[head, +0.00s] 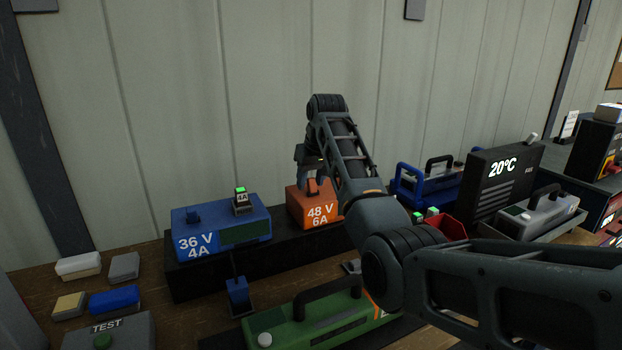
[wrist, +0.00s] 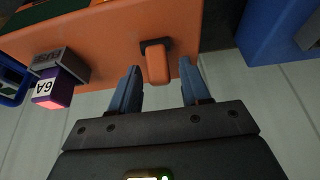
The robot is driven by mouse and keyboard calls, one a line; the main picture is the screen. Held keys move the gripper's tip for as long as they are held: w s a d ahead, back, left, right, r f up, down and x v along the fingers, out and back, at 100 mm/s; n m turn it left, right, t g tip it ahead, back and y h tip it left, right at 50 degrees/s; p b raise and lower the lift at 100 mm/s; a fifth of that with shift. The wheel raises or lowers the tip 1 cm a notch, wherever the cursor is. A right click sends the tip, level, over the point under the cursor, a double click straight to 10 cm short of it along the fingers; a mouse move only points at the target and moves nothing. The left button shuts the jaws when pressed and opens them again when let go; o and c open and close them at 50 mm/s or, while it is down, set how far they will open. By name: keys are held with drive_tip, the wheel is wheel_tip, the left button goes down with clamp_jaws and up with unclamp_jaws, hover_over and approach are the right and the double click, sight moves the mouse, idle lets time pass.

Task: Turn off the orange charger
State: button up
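The orange charger (head: 318,213), marked 48 V 6A, stands on the dark shelf in the head view. In the wrist view its orange body (wrist: 110,30) fills the top. A small orange lever (wrist: 155,64) in a dark mount sticks out from its edge. My gripper (wrist: 159,68) is open, with one blue finger on each side of the lever and visible gaps between. In the head view my gripper (head: 312,180) is over the charger's top, and my arm hides its right side. A purple block (wrist: 52,90) labelled 6A with a red face is beside the lever.
A blue charger (head: 220,226), marked 36 V 4A, stands left of the orange one; its 4A block (head: 241,198) shows green. A green case (head: 310,322) lies in front. A blue case (head: 428,184) and a 20°C unit (head: 500,178) are right. The wall is close behind.

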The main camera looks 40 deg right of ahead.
sight(313, 184)
clamp_jaws()
idle(0.3)
drive_tip(key=t, duration=0.1)
drive_tip(key=s+t+b, duration=0.1)
drive_tip(key=t+h+b, duration=0.1)
drive_tip(key=t, duration=0.1)
drive_tip(key=shift+s+a+f, duration=0.2)
drive_tip(key=shift+s+a, duration=0.05)
drive_tip(key=shift+s, duration=0.05)
drive_tip(key=t+b, duration=0.1)
drive_tip(key=b, duration=0.1)
drive_tip(key=s+t+h+b, duration=0.1)
drive_tip(key=t, duration=0.1)
drive_tip(key=shift+a+f+t+b, duration=0.15)
drive_tip(key=shift+t+b, duration=0.15)
drive_tip(key=shift+b, duration=0.1)
drive_tip(key=shift+s+t+b, duration=0.2)
drive_tip(key=shift+t+b, duration=0.2)
drive_tip(key=shift+b, duration=0.2)
drive_tip(key=shift+r+h, duration=0.2)
drive_tip(key=shift+h, duration=0.1)
